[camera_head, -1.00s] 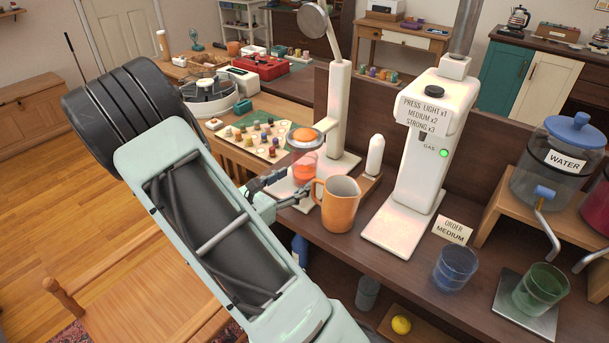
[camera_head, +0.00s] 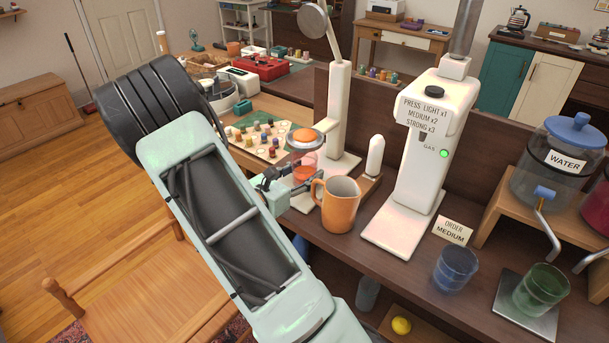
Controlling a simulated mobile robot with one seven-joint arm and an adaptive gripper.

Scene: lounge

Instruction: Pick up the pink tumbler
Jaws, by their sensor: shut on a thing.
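The pink tumbler (camera_head: 299,163) is a small clear pinkish cup on the counter at the middle of the view. It is just below the orange half on the juicer press and left of the orange pitcher. My gripper (camera_head: 303,182) reaches in from the left at the tumbler's lower part and is shut on it. The fingers and the pitcher hide part of its lower side. I cannot tell whether its base is clear of the white stand below.
An orange pitcher (camera_head: 340,207) stands close to my fingers on the right. The white juicer (camera_head: 339,105) rises behind, and a white gas dispenser (camera_head: 421,150) stands further right. A blue tumbler (camera_head: 455,270) and a green tumbler (camera_head: 540,289) are at the right.

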